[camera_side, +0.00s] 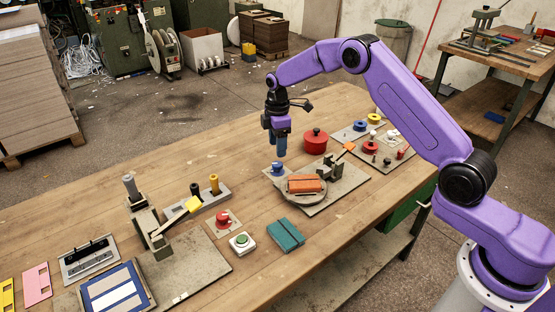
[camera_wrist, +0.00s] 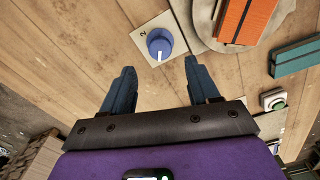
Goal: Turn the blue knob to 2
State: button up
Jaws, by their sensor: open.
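The blue knob (camera_side: 278,168) sits on a small pale plate on the wooden table, left of a round grey turntable. In the wrist view the blue knob (camera_wrist: 160,40) shows a white pointer line at its lower edge, toward my gripper. A "2" is printed on the plate (camera_wrist: 143,35), left of the knob, and the pointer is not on it. Other marks on the plate are not readable. My gripper (camera_side: 279,152) points down just above the knob in the side view. In the wrist view its fingers (camera_wrist: 160,72) are apart, empty, and not touching the knob.
An orange block (camera_side: 307,185) lies on the turntable (camera_side: 296,197) close to the knob. A red pot (camera_side: 315,141) stands behind. A teal block (camera_side: 285,236), green button (camera_side: 241,242) and red knob (camera_side: 223,219) are in front. The table left of the knob is clear.

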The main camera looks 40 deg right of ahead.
aim_at(277, 163)
jog(key=shift+f, duration=3.2)
jog(key=c, duration=1)
